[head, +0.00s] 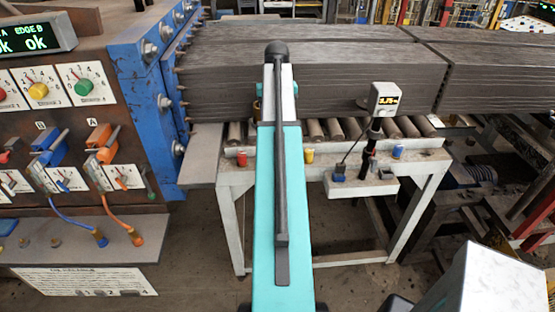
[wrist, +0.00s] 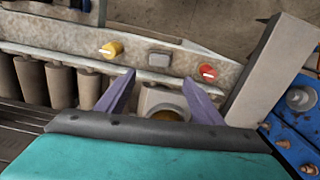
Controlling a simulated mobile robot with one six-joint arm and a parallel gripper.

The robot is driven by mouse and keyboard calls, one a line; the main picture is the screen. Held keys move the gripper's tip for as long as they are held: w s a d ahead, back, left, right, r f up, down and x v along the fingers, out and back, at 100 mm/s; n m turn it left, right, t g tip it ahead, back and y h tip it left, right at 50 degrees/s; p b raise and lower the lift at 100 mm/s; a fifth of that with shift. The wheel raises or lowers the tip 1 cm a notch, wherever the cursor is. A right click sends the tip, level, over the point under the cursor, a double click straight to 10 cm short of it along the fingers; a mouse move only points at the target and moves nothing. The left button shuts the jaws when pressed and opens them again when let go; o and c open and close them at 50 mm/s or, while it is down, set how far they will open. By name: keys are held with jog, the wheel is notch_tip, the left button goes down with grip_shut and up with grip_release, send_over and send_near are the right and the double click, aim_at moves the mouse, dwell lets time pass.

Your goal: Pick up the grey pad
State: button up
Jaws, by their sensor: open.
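The grey pad (wrist: 159,59) is a small rounded block on the pale frame rail in the wrist view. It sits between a yellow knob (wrist: 112,49) and a red knob (wrist: 208,72). My gripper (wrist: 158,77) shows in the wrist view as two purple fingers, spread apart with the pad just beyond their tips. The fingers do not appear to touch the pad. In the head view my teal arm covers the rail between the red knob (head: 241,158) and the yellow knob (head: 309,156), and neither the pad nor the fingers can be made out.
Rollers (head: 317,129) and stacked dark slabs (head: 330,85) lie behind the rail. A gauge on a stand (head: 385,99) and a blue knob (head: 398,152) are to the right. A blue machine frame (head: 150,90) and control panel (head: 70,130) stand left.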

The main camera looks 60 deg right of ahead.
notch_tip(320, 180, down, 7)
jog(key=shift+r+b, duration=0.1)
jog(key=shift+b, duration=0.9)
jog(key=shift+f+b, duration=0.5)
jog(key=shift+f, duration=0.45)
jog(key=shift+f, duration=0.1)
jog(key=shift+f+b, duration=1.8)
jog(key=shift+f, duration=0.7)
jog(key=shift+s, duration=0.1)
jog(key=c, duration=1.2)
jog(key=shift+o, duration=0.2)
jog(key=shift+r, duration=0.1)
